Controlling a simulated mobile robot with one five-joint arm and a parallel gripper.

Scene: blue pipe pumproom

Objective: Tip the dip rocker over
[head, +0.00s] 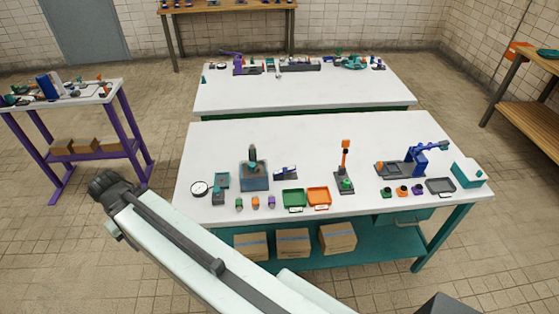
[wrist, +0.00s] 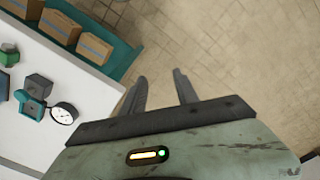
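A small dark base with a tilted blue and white piece on top (head: 286,172) stands on the near table, between a blue-grey box with a dark upright lever (head: 254,177) and an orange-topped post (head: 345,165). It looks like the dip rocker, but it is too small to be sure. My gripper (head: 103,186) is off the table's left side, well away from it. In the wrist view my gripper (wrist: 160,77) has its two fingers apart with only floor between them. The rocker does not show in the wrist view.
A round gauge (head: 199,188) and a teal stand (head: 221,183) are at the near table's (head: 330,240) left edge. Green (head: 293,198) and orange (head: 318,197) trays lie along its front. A purple-legged table (head: 118,105) stands left. The floor under my gripper is clear.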

